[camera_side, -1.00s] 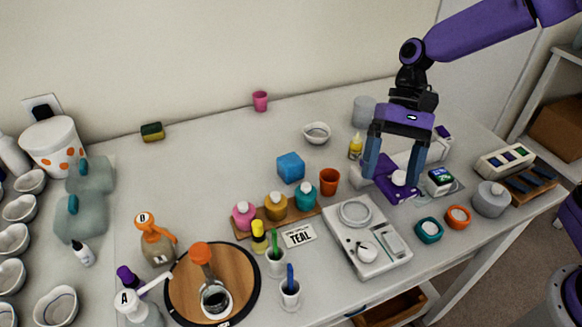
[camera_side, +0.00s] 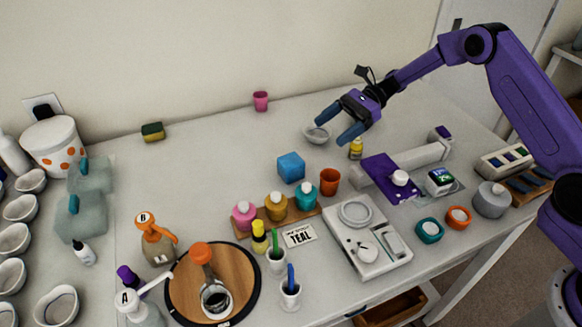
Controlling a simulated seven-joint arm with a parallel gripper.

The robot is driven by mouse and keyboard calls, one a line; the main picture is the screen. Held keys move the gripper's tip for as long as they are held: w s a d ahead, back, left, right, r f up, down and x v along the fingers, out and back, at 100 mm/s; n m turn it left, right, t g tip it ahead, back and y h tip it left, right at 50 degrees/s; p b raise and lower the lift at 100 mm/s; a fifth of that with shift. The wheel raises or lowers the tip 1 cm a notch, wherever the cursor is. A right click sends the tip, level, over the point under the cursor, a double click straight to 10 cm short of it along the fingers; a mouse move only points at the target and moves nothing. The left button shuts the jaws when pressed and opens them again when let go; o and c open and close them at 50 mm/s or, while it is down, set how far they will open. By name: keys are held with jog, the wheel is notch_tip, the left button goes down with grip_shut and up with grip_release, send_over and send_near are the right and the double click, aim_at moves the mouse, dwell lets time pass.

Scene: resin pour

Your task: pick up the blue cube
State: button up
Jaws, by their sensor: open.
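A small white bowl (camera_side: 313,136) shows partly behind the fingers. The cube is fully in view.
Pink, ochre and teal bottles (camera_side: 276,205) stand on a wooden strip in front of the cube.

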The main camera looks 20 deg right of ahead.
send_near(281, 169)
jog(key=x, duration=0.3)
jog(key=shift+w+a+f, duration=0.15)
jog(key=shift+a+f, duration=0.1)
jog(key=shift+a, duration=0.05)
jog(key=shift+s+x, duration=0.15)
jog(key=shift+x, duration=1.2)
jog(key=shift+s+x, duration=0.1)
jog(key=shift+x, duration=1.2)
jog(key=shift+r, duration=0.2)
jog(key=c, duration=1.1)
